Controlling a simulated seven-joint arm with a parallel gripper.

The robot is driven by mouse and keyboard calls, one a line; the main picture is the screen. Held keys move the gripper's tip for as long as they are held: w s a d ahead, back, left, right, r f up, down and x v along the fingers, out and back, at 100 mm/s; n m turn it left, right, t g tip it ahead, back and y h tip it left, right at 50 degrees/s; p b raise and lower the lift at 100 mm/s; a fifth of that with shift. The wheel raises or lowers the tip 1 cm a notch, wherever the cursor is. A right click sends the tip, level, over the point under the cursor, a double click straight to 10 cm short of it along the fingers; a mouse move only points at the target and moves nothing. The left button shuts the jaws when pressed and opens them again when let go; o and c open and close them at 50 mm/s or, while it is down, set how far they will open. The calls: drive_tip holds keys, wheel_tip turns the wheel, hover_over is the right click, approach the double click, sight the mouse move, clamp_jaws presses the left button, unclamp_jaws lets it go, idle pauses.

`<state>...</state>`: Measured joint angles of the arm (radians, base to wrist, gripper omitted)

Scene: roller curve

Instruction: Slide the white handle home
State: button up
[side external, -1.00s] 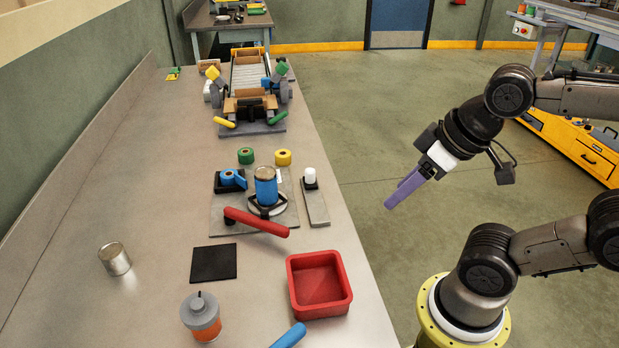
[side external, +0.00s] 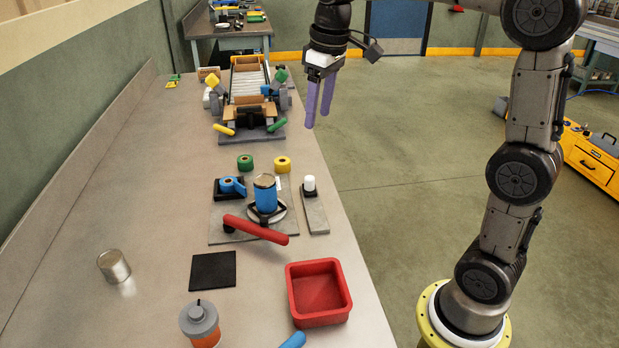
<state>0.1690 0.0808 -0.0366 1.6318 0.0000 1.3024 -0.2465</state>
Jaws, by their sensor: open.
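The white handle (side external: 309,184) is a small upright white knob on a dark block. It sits near the far end of a narrow grey slide plate (side external: 316,214), close to the bench's right edge. My gripper (side external: 317,117) has two purple fingers pointing down with a gap between them. It is open and empty, raised in the air, and appears above and beyond the white handle in the picture, well apart from it. Its exact height over the bench I cannot tell.
Left of the slide stand a blue can (side external: 265,193) in a clamp and a red lever (side external: 255,230). A red tray (side external: 318,292) lies nearer. A roller conveyor (side external: 248,85) with yellow and green handles stands farther back. Tape rolls (side external: 283,164) lie between.

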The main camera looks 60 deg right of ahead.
drive_tip(key=g, duration=0.2)
hover_over(310, 177)
wheel_tip(310, 177, down, 7)
drive_tip(key=shift+m, duration=0.4)
wheel_tip(310, 177, down, 14)
drive_tip(key=shift+f, duration=0.15)
clamp_jaws()
idle(0.9)
